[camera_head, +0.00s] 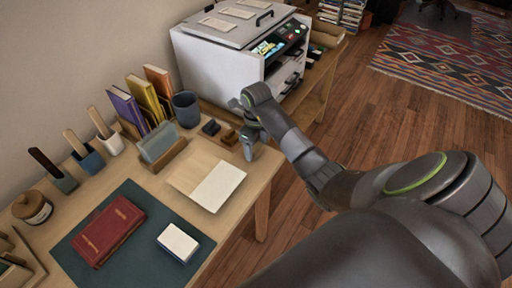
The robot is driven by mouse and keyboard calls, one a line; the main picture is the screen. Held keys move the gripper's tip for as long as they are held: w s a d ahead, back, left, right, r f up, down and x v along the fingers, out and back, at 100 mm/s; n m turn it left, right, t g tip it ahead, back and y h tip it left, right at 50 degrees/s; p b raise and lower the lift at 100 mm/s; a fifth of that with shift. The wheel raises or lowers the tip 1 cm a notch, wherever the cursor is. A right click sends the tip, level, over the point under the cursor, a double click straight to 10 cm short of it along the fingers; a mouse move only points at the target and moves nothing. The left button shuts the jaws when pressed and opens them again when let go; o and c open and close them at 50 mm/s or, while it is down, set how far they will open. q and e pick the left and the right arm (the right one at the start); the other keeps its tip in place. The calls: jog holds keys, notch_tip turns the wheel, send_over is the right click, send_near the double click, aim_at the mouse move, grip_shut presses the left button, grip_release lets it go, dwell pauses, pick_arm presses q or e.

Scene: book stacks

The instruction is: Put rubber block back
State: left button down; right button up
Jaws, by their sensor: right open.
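My right gripper (248,152) points down over the table's right edge, open, with no object visible between its fingers. Just left of it are a small dark block (211,127) and a small brown block (229,137), both apart from the fingers as far as I can see. A white-topped block with dark sides (178,243) lies on the dark green mat (140,225) near the front edge. I cannot tell from looks alone which block is the rubber one. My left gripper is not in view.
A red book (109,231) lies on the mat. An open pale folder (206,181) lies in front of a card holder (160,145). Upright books (128,111), a dark cup (186,109) and a large white printer (230,55) stand behind. Floor is open to the right.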

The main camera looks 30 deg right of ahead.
aim_at(256, 147)
notch_tip(256, 147, up, 4)
jog(key=shift+w+d+r+p, duration=0.1)
jog(key=shift+r+p, duration=0.15)
jog(key=shift+p, duration=0.1)
notch_tip(256, 147, up, 6)
jog(key=p, duration=0.5)
jog(key=shift+r+p, duration=0.15)
jog(key=shift+p, duration=0.25)
